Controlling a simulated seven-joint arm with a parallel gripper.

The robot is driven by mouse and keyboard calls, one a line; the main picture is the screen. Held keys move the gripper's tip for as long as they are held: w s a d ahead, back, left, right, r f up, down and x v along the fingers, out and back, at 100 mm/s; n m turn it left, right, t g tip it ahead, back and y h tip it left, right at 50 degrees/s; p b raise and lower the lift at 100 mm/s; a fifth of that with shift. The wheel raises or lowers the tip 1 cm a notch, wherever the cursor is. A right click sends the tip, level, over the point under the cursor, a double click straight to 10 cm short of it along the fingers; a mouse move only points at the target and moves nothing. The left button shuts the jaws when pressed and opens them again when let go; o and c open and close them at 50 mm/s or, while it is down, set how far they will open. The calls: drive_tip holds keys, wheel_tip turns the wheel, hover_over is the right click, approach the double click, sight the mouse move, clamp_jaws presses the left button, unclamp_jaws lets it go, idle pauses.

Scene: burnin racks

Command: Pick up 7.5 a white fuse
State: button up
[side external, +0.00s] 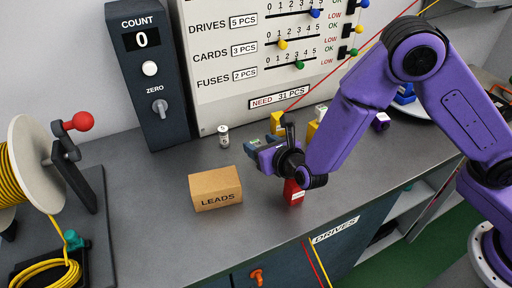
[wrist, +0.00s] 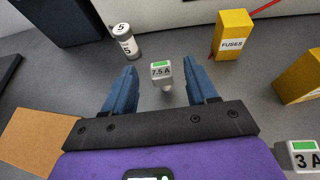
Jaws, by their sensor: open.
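The white 7.5 A fuse (wrist: 162,74) stands on the grey bench in the wrist view, with a green patch on top and its label facing the camera. My gripper (wrist: 163,72) is open, with one blue finger on each side of the fuse. Gaps show between the fuse and both fingers. In the side external view my gripper (side external: 258,147) is low over the bench, behind the LEADS box. I cannot make out the fuse there. A white 3 A piece (wrist: 304,156) with a green patch is at the lower right of the wrist view.
A white cylinder marked 5 (wrist: 126,42) stands left of the fuse. A yellow FUSES box (wrist: 233,36) and another yellow box (wrist: 303,77) are to the right. The cardboard LEADS box (side external: 215,189) and a red block (side external: 294,192) are nearer the bench front.

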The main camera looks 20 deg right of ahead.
sight(255, 141)
drive_tip(key=x, duration=0.2)
drive_tip(key=f+x, duration=0.1)
drive_tip(key=x, duration=0.1)
drive_tip(key=shift+s, duration=0.1)
drive_tip(key=shift+w+f, duration=0.15)
drive_tip(key=shift+w, duration=0.4)
drive_tip(key=c, duration=1)
